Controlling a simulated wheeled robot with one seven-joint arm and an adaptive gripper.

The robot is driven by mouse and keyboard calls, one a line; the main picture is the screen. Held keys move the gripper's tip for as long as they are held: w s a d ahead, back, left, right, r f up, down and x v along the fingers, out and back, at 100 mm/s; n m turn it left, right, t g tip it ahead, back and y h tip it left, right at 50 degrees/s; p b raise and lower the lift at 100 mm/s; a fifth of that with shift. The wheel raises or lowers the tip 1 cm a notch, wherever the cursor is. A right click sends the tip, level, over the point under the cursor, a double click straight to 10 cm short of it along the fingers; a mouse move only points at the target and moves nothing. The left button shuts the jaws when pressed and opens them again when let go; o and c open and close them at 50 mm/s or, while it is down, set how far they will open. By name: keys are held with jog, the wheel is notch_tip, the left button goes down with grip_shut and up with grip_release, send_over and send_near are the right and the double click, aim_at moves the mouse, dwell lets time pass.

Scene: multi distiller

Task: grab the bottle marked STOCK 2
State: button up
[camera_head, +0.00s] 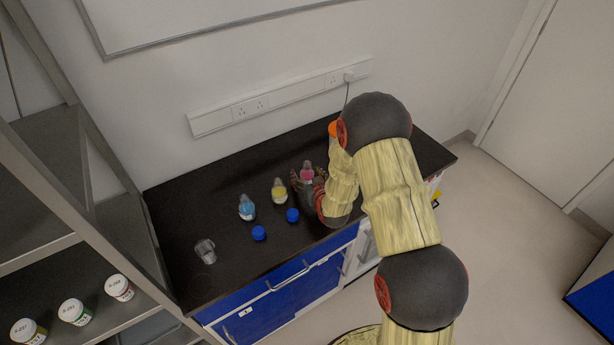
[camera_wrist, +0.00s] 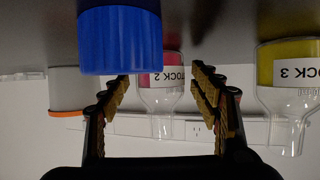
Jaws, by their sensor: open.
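The bottle marked STOCK 2 (camera_wrist: 172,91) holds pink liquid and shows upside down in the wrist view, with its label partly hidden. In the head view the pink bottle (camera_head: 306,173) stands on the black bench at my gripper (camera_head: 308,184). In the wrist view my gripper (camera_wrist: 160,82) is open, with one finger on each side of the bottle in the picture. The bottle appears beyond the fingertips; contact cannot be told. A blue cap (camera_wrist: 120,40) looms near the left finger and covers part of the bottle.
The yellow STOCK 3 bottle (camera_wrist: 290,80) is to the right in the wrist view. The head view shows a yellow bottle (camera_head: 279,191), a blue bottle (camera_head: 247,209), blue caps (camera_head: 292,215) (camera_head: 259,233) and a clear beaker (camera_head: 205,252). A metal shelf (camera_head: 100,215) stands left.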

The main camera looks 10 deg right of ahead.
jog(key=shift+c, duration=1.4)
jog(key=c, duration=1.1)
jog(key=shift+c, duration=0.2)
